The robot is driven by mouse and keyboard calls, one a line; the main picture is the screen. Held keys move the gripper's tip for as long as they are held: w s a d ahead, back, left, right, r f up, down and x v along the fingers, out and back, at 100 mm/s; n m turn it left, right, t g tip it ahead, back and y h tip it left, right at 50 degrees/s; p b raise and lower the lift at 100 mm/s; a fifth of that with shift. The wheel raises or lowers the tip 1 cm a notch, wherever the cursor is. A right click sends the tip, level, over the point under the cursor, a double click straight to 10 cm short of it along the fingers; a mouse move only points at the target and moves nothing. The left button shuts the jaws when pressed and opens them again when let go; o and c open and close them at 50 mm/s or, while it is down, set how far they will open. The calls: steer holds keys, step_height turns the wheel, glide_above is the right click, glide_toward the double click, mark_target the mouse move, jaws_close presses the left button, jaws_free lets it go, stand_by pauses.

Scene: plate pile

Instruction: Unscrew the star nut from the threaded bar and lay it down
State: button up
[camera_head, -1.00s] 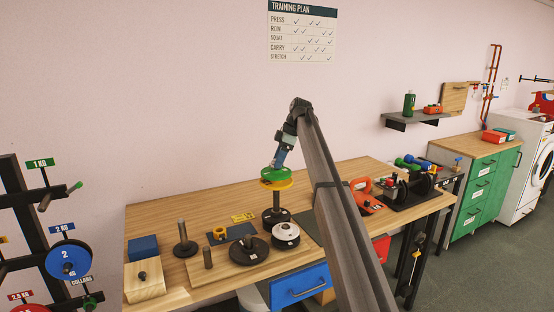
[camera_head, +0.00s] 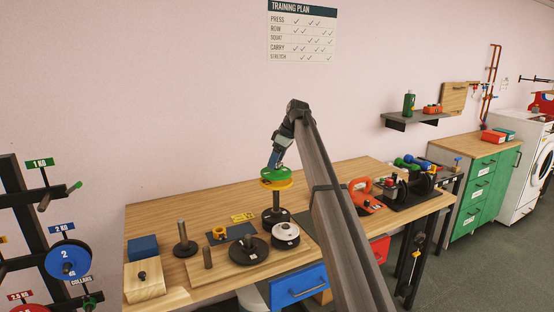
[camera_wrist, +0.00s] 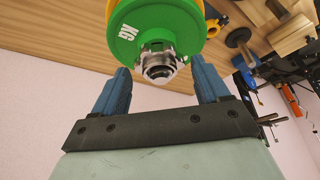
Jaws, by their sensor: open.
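The star nut (camera_wrist: 158,63) shows in the wrist view as a silver, notched piece around the end of the threaded bar (camera_wrist: 159,71), against the face of a green plate (camera_wrist: 150,28). My gripper (camera_wrist: 159,73) is open, with one blue finger on each side of the nut. I see a gap between the nut and each finger. In the head view my gripper (camera_head: 274,163) is just above the green plate (camera_head: 267,173), which lies over a yellow plate (camera_head: 276,184) on an upright dark stand (camera_head: 277,199). The nut is too small to make out there.
A white-centred plate (camera_head: 286,231) and a dark plate (camera_head: 251,252) lie near the stand. Short posts (camera_head: 182,231), a blue block (camera_head: 143,246) and a wooden block (camera_head: 144,283) stand to the left. The back left of the wooden table (camera_head: 165,212) is clear.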

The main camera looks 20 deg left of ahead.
steer(key=m+t, duration=0.1)
steer(key=m, duration=0.2)
steer(key=m+t, duration=0.1)
steer(key=m, duration=0.3)
steer(key=shift+t+h, duration=0.3)
steer(key=shift+h, duration=0.1)
steer(key=m+h, duration=0.1)
steer(key=m, duration=0.2)
steer(key=m+t+h, duration=0.1)
steer(key=m, duration=0.2)
steer(key=shift+d, duration=0.1)
steer(key=c, duration=0.9)
steer(key=n, duration=0.2)
steer(key=n+y, duration=0.1)
steer(key=n, duration=0.1)
steer(key=shift+w+d+g, duration=0.15)
steer(key=shift+g, duration=0.15)
